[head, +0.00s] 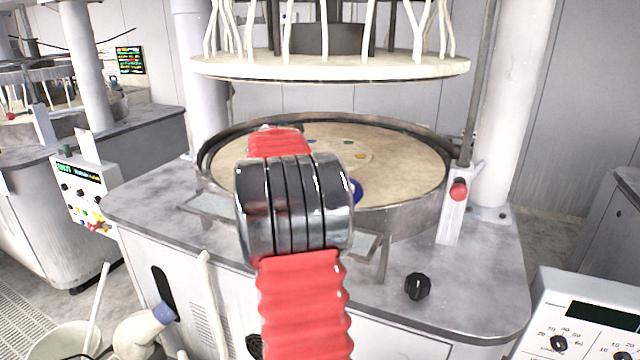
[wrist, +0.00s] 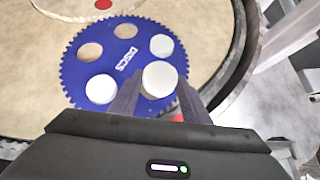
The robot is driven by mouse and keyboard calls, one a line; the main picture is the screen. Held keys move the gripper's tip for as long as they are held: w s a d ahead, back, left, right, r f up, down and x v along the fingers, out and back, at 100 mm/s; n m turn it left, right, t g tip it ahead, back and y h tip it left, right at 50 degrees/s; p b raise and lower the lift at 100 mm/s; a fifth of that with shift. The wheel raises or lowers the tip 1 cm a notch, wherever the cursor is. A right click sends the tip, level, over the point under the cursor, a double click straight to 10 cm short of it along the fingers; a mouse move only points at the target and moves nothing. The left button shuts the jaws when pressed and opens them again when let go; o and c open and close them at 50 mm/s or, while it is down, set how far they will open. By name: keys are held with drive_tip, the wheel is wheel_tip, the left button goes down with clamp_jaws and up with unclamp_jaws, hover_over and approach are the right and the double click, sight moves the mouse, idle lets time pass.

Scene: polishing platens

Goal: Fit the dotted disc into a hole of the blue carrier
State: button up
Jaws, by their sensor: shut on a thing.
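The blue carrier (wrist: 127,58) lies on the tan platen in the wrist view, with a toothed edge and white lettering. Two of its holes, the upper one (wrist: 125,31) and the left one (wrist: 90,51), show tan platen through them. White discs fill the right hole (wrist: 161,46) and the lower-left hole (wrist: 101,89). My gripper (wrist: 160,83) is shut on a pale disc (wrist: 160,76) over the carrier's lower-right part. No dots show on this disc. I cannot tell whether it is above the carrier or in a hole. In the head view my arm hides the gripper and most of the carrier (head: 356,189).
The round platen (head: 410,180) has a raised metal rim (head: 415,215). An upper plate (head: 330,68) hangs above it. A post with a red knob (head: 458,191) stands at the right. A black knob (head: 418,286) sits on the grey bench top.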

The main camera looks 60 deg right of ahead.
drive_tip(key=shift+w+d+f, duration=0.2)
drive_tip(key=shift+d+f, duration=0.15)
drive_tip(key=shift+f, duration=0.15)
drive_tip(key=shift+w+d+f, duration=0.15)
drive_tip(key=shift+d+f, duration=0.2)
drive_tip(key=shift+f, duration=1.5)
drive_tip(key=shift+f, duration=0.15)
drive_tip(key=o, duration=1)
drive_tip(key=shift+o, duration=0.7)
drive_tip(key=shift+a+f, duration=0.1)
drive_tip(key=shift+f, duration=0.1)
drive_tip(key=shift+a, duration=0.15)
drive_tip(key=v, duration=1.4)
drive_tip(key=shift+d+r, duration=0.2)
drive_tip(key=shift+d, duration=0.05)
